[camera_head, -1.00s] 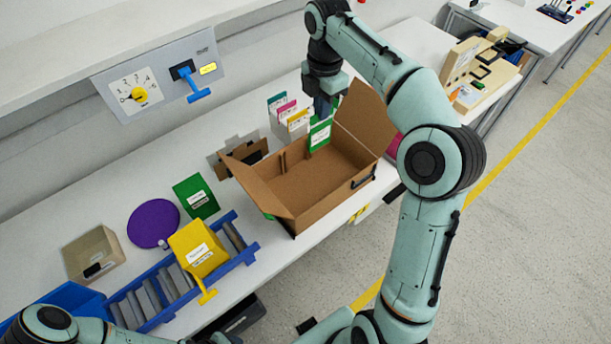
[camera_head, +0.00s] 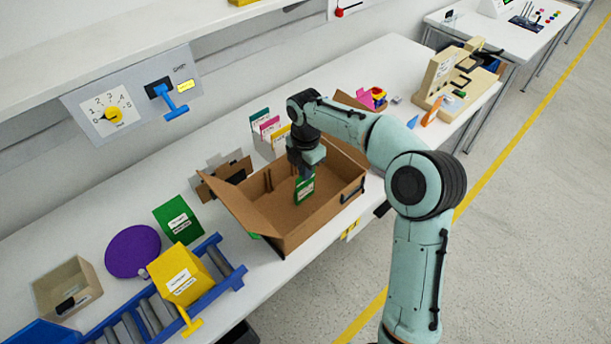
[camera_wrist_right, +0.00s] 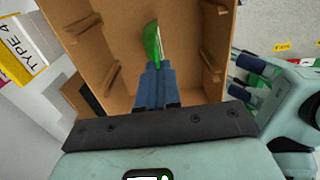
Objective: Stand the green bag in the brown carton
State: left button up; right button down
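The green bag (camera_head: 305,189) hangs upright from my right gripper (camera_head: 305,174), inside the outline of the open brown carton (camera_head: 290,222). In the right wrist view the blue fingers (camera_wrist_right: 156,85) are shut on the top of the green bag (camera_wrist_right: 152,42), with the carton floor (camera_wrist_right: 120,20) behind it. Whether the bag touches the carton floor cannot be told. The carton is otherwise empty where I can see. My left gripper does not show in the head view.
Another green packet (camera_head: 178,219), a purple disc (camera_head: 132,251) and a yellow packet (camera_head: 180,275) on a blue roller rack (camera_head: 225,263) stand left of the carton. Several file cards (camera_head: 270,128) stand behind it. A cardboard box (camera_head: 68,288) sits far left.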

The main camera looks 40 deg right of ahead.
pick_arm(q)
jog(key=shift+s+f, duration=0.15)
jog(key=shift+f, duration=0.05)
pick_arm(e)
jog(key=shift+f, duration=1.15)
jog(key=shift+f, duration=0.15)
jog(key=c, duration=1.3)
grip_release()
jog(key=shift+c, duration=0.2)
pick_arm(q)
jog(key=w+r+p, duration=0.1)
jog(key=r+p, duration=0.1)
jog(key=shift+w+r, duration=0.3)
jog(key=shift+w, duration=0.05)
pick_arm(e)
notch_tip(320, 180, up, 12)
